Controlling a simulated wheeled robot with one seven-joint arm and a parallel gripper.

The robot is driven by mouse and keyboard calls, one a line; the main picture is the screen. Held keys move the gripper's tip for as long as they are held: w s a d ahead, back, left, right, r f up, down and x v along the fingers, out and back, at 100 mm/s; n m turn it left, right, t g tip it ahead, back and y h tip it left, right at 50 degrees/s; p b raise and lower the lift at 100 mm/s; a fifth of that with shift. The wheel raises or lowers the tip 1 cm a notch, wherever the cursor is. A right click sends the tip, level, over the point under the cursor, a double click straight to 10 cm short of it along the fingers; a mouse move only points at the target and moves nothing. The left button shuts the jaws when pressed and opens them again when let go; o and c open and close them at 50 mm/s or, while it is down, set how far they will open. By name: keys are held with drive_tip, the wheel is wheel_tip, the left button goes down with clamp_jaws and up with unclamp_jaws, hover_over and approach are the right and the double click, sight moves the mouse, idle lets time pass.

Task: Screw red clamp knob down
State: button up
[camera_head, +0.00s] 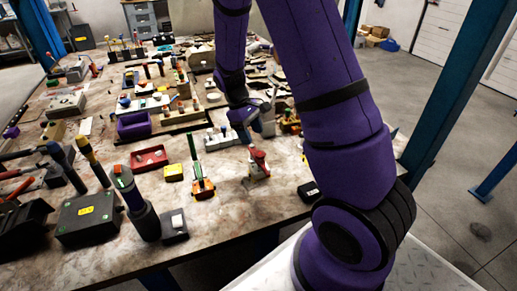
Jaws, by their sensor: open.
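A red clamp knob (258,158) stands on a small pale base near the front edge of the cluttered table (305,160).
An orange clamp with a green upright handle (197,160) stands left of the knob. A red tray (149,160), a yellow block (173,173) and a purple bin (133,127) lie further left. A black box (308,192) sits at the front edge. A blue post (455,80) rises at right.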

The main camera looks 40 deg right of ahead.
sight(259, 153)
drive_tip(key=shift+x, duration=3.15)
drive_tip(key=c, duration=0.8)
drive_tip(key=shift+o, duration=0.2)
drive_tip(key=shift+w+d+m+y, duration=0.1)
drive_tip(key=shift+m+y, duration=0.7)
drive_tip(key=shift+m, duration=1.4)
